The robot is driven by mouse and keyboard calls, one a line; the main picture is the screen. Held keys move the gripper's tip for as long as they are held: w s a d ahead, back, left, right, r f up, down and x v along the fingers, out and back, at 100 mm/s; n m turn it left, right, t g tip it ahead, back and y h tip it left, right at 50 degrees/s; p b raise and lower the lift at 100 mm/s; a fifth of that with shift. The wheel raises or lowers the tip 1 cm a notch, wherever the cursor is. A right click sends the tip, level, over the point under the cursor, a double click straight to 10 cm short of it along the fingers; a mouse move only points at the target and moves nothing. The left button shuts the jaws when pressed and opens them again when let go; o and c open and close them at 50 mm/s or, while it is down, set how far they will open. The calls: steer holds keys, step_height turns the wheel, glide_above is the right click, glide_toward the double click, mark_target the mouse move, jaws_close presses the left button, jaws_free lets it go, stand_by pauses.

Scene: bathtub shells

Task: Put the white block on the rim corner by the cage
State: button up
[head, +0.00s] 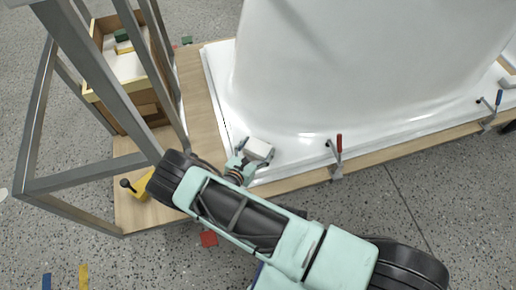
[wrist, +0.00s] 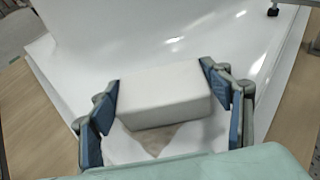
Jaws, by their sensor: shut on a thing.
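The white block (wrist: 163,92) is between the blue-padded fingers of my gripper (wrist: 160,98) in the wrist view. My gripper is shut on it, with a pad at each side. In the head view the white block (head: 258,149) shows at the end of my gripper (head: 250,157), over the near left corner of the white tub shell's rim (head: 264,172). I cannot tell whether the block touches the rim. A brownish patch (wrist: 152,138) shows on the white surface just below the block. The grey metal cage (head: 88,75) stands to the left of this corner.
A red-handled clamp (head: 337,152) grips the rim's near edge to the right of my gripper. A blue-handled clamp (head: 492,105) is farther right. A wooden box (head: 122,80) with blocks sits behind the cage bars. A yellow tool (head: 139,187) lies on the wooden board.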

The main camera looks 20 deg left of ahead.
steer(key=shift+f, duration=0.2)
steer(key=o, duration=0.8)
steer(key=shift+r, duration=0.1)
steer(key=shift+o, duration=0.2)
steer(key=shift+r, duration=0.3)
steer(key=p+v, duration=0.3)
steer(key=v, duration=0.9)
steer(key=shift+f, duration=0.15)
